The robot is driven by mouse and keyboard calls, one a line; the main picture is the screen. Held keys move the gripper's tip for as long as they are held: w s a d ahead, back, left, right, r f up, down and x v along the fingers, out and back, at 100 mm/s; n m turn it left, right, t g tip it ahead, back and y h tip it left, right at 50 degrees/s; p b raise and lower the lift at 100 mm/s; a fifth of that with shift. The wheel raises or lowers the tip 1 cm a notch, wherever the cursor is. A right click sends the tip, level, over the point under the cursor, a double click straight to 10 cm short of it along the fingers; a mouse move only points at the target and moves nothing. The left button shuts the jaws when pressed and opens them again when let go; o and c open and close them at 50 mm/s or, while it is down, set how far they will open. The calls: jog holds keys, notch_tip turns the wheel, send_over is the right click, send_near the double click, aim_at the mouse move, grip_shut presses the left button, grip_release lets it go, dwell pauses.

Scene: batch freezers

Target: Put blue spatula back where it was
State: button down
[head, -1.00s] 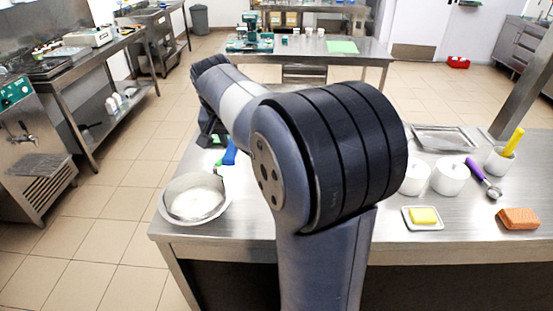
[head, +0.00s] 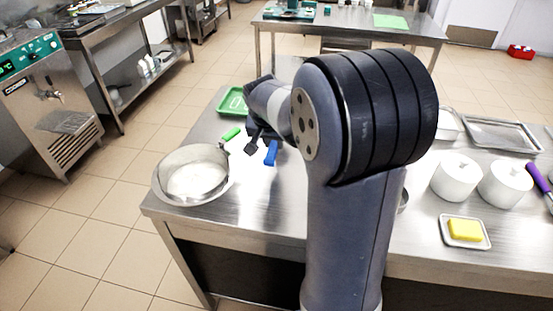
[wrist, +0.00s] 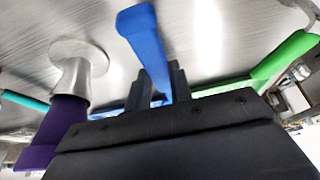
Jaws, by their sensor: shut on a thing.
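The blue spatula (head: 271,152) shows its blue handle end beneath my gripper (head: 256,138) in the head view, above the left part of the steel table. In the wrist view the blue spatula (wrist: 146,42) stands between the dark fingers of my gripper (wrist: 153,88), which are shut on it. Its far end is hidden behind the gripper body. Whether it touches anything below cannot be told.
A steel bowl (head: 191,176) stands at the table's left corner, with a green handle (head: 231,134) near it. A green tray (head: 232,101) lies behind. White jars (head: 456,178) and a butter dish (head: 465,232) are on the right. A purple handle (wrist: 62,128) shows in the wrist view.

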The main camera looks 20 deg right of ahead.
notch_tip(320, 180, down, 7)
jog(key=shift+r, duration=0.2)
jog(key=shift+f, duration=0.1)
jog(key=shift+f, duration=0.15)
jog(key=c, duration=1.3)
grip_release()
jog(key=shift+o, duration=0.2)
jog(key=shift+r, duration=0.55)
jog(key=v, duration=1.1)
jog(key=shift+s+a+r, duration=0.15)
jog(key=shift+s+a, duration=0.05)
jog(key=shift+s, duration=0.05)
